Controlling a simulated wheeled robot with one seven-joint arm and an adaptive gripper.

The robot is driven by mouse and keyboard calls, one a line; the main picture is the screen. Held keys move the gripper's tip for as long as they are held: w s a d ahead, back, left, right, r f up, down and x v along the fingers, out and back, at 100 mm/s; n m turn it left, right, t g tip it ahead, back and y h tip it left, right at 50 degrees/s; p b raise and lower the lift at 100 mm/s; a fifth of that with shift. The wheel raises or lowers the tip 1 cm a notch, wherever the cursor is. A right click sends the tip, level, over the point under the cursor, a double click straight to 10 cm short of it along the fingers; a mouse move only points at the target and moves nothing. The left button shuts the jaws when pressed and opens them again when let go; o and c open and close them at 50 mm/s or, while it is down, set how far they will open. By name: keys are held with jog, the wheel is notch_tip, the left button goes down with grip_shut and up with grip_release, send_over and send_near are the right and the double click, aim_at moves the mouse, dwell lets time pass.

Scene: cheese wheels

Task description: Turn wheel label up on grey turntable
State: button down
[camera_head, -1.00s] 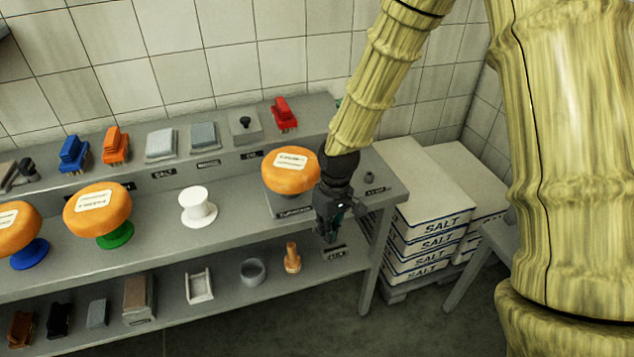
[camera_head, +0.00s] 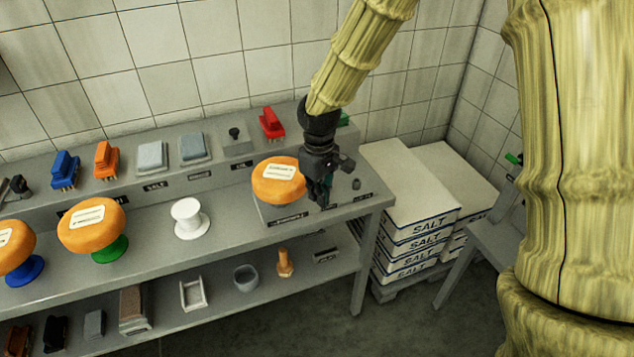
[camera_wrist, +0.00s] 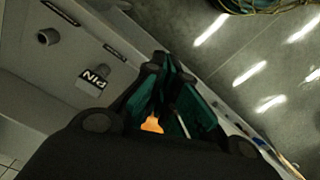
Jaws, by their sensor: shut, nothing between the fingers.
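An orange cheese wheel (camera_head: 277,183) sits at the right end of the shelf, over a grey block (camera_head: 270,213) with a dark label on its front. A pale label shows on the wheel's upper face. The wheel hides the turntable's top. My gripper (camera_head: 322,200) is shut and empty, pointing down just right of the wheel; I cannot tell whether they touch. In the wrist view its teal fingers (camera_wrist: 168,95) are close together, with a small orange patch visible near them.
Two more labelled orange wheels (camera_head: 92,226) stand on a green and a blue stand to the left. An empty white stand (camera_head: 189,220) is between. Brushes and blocks line the back ledge. Stacked salt boxes (camera_head: 415,222) stand to the right. A small PIN tag (camera_wrist: 92,78) shows in the wrist view.

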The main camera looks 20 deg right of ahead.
aim_at(280, 179)
jog(key=shift+w+a+f+p, duration=0.3)
jog(key=shift+w+f+p, duration=0.25)
jog(key=shift+f, duration=0.25)
jog(key=shift+w+a+f+p, duration=0.25)
jog(key=shift+w+f+p, duration=0.3)
jog(key=shift+f, duration=0.25)
jog(key=shift+w+a+f+p, duration=0.3)
jog(key=shift+w+f+p, duration=0.1)
jog(key=shift+w+f, duration=0.35)
jog(key=shift+s, duration=0.1)
jog(key=shift+w+a+f, duration=0.1)
jog(key=shift+w+a, duration=0.3)
jog(key=shift+w, duration=0.4)
